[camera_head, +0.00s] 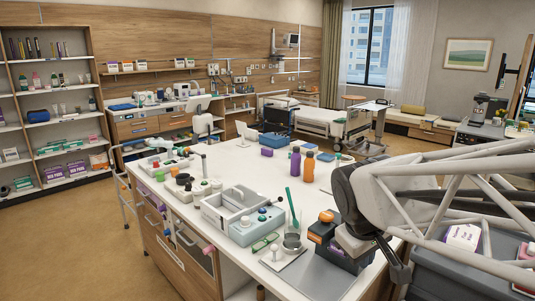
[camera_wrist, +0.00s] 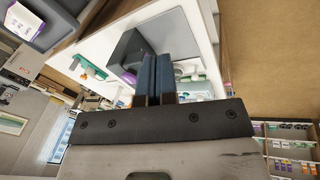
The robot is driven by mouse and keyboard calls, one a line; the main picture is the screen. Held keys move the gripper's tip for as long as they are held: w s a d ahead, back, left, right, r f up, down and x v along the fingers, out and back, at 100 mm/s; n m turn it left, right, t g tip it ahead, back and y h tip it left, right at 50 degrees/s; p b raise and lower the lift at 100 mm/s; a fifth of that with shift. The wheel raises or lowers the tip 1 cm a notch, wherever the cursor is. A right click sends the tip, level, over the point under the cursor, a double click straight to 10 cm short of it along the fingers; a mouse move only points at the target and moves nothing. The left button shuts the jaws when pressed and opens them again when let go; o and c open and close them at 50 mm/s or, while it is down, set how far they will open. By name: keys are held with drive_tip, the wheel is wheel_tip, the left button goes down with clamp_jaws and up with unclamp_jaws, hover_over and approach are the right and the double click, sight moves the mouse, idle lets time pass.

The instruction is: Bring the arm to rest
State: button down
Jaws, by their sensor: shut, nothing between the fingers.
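My gripper (camera_wrist: 158,60) shows in the wrist view with its two dark blue fingers side by side, shut and empty. In that view the fingers overlap a dark box (camera_wrist: 128,47) on the white counter; I cannot tell how far apart they are in depth. In the head view my pale lattice arm and its black-and-grey links fill the right side, over the counter's right end. The fingertips are hard to make out there.
The white counter (camera_head: 233,160) holds a grey-white device (camera_head: 243,232), a purple bottle (camera_head: 295,164), an orange bottle (camera_head: 309,167), a grey mat (camera_head: 311,273) and a dark orange-topped container (camera_head: 322,229). A purple-white carton (camera_head: 463,237) sits at the right. Open floor (camera_head: 75,240) lies left.

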drive_tip(key=s+f+m+y, duration=0.2)
drive_tip(key=s+m, duration=0.3)
drive_tip(key=s, duration=0.6)
drive_tip(key=shift+s+f, duration=0.3)
drive_tip(key=shift+s, duration=0.05)
